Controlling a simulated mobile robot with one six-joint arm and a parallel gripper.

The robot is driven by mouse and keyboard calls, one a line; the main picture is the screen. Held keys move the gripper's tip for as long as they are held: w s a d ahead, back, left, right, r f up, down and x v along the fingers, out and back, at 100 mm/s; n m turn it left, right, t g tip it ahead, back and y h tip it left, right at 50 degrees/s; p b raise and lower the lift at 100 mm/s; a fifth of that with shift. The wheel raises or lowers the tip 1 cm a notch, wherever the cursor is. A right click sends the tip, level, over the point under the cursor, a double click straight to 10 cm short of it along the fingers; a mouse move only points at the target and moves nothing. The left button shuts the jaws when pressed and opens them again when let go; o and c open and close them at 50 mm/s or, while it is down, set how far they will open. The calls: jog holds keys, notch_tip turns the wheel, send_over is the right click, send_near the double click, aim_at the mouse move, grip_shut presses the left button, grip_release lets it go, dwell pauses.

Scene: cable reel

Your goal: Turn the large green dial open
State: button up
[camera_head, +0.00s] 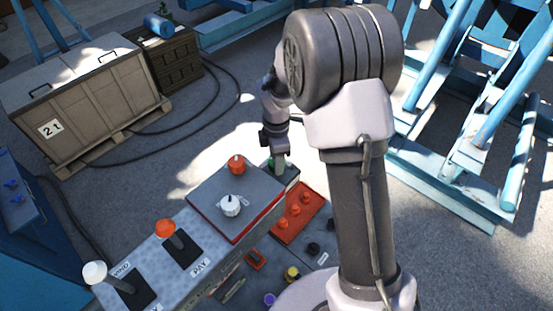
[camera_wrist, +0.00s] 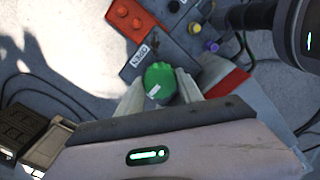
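The large green dial (camera_wrist: 160,82) is a round ribbed knob with a small white mark on its top. In the wrist view it sits between the two pale fingers of my gripper (camera_wrist: 161,88), one on each side. The fingers are apart by about the dial's width. I cannot tell whether they press on it or leave a small gap. In the head view my gripper (camera_head: 280,163) points down at the far end of the control console, and only a sliver of the green dial (camera_head: 270,163) shows beside it.
The console (camera_head: 215,232) carries an orange knob (camera_head: 237,164), a white knob (camera_head: 230,205) and two levers with orange (camera_head: 165,228) and white (camera_head: 95,272) tops. An orange panel (camera_head: 305,213) with several buttons is close by. A crate (camera_head: 85,100) and blue frames (camera_head: 450,180) stand farther off.

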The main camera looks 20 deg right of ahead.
jog(key=c, duration=0.4)
jog(key=shift+m, duration=0.3)
jog(key=m+b, duration=0.1)
jog(key=m, duration=0.2)
jog(key=shift+f, duration=0.1)
jog(key=m+b, duration=0.2)
jog(key=m, duration=0.2)
jog(key=shift+m, duration=0.3)
jog(key=m+b, duration=0.1)
jog(key=m, duration=0.4)
jog(key=shift+b, duration=0.4)
jog(key=m+b, duration=0.1)
jog(key=m, duration=0.3)
jog(key=shift+m, duration=0.5)
